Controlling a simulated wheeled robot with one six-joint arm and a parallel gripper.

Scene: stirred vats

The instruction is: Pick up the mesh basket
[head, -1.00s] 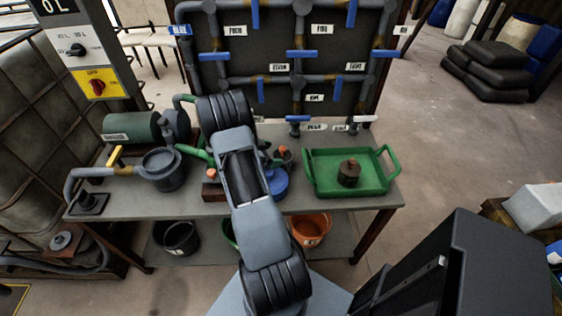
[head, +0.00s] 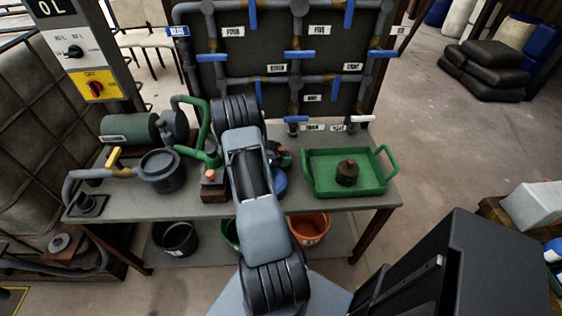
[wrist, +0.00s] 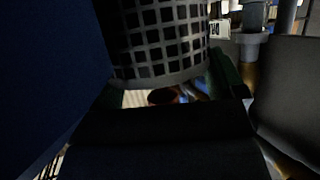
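The mesh basket (wrist: 165,38) fills the top middle of the wrist view, close to the camera. It is a dark grey, round-walled basket with a grid of square holes and a smooth lower band. Its top is cut off by the frame. In the head view I cannot make it out; my arm covers that part of the bench. My gripper is hidden behind my arm in the head view. Large dark shapes border the wrist view at left, right and bottom, too dark to tell whether the fingers are apart or touch the basket.
The bench (head: 335,205) holds a green tray (head: 318,187) with a dark weight (head: 347,172), a grey pot (head: 160,170) and a green motor (head: 130,127). Pipes with blue valve handles (head: 298,55) rise behind. An orange bucket (head: 309,229) and a black bucket (head: 177,239) stand below.

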